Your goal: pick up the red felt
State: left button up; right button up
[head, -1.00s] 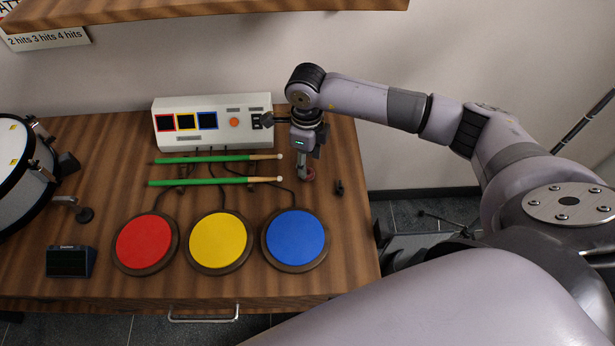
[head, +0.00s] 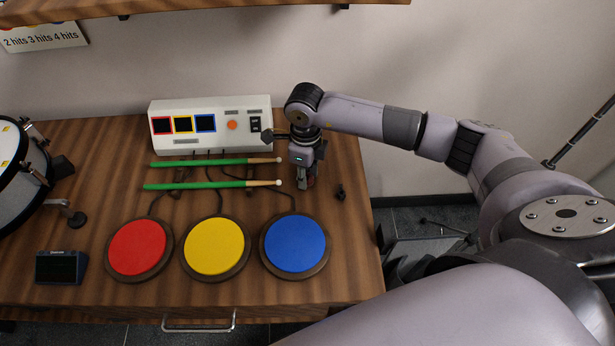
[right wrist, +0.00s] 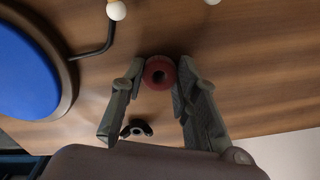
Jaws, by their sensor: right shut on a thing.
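The red felt (right wrist: 159,73) is a small dark-red ring with a hole in its middle. In the right wrist view it sits between the fingertips of my right gripper (right wrist: 161,75), which is shut on it from both sides. In the head view my right gripper (head: 304,184) points down at the table's right part, just right of the drumstick tips, and largely hides the felt. Whether the felt touches the table is hard to tell. My left gripper is not in view.
A black wing-nut-like piece (head: 340,191) lies close to the right gripper. Two green drumsticks (head: 205,185), a white control box (head: 210,125) and red, yellow and blue pads (head: 295,243) are to the left or in front. The table's right edge is near.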

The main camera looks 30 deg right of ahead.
notch_tip(320, 180, up, 10)
jog(key=p, duration=0.6)
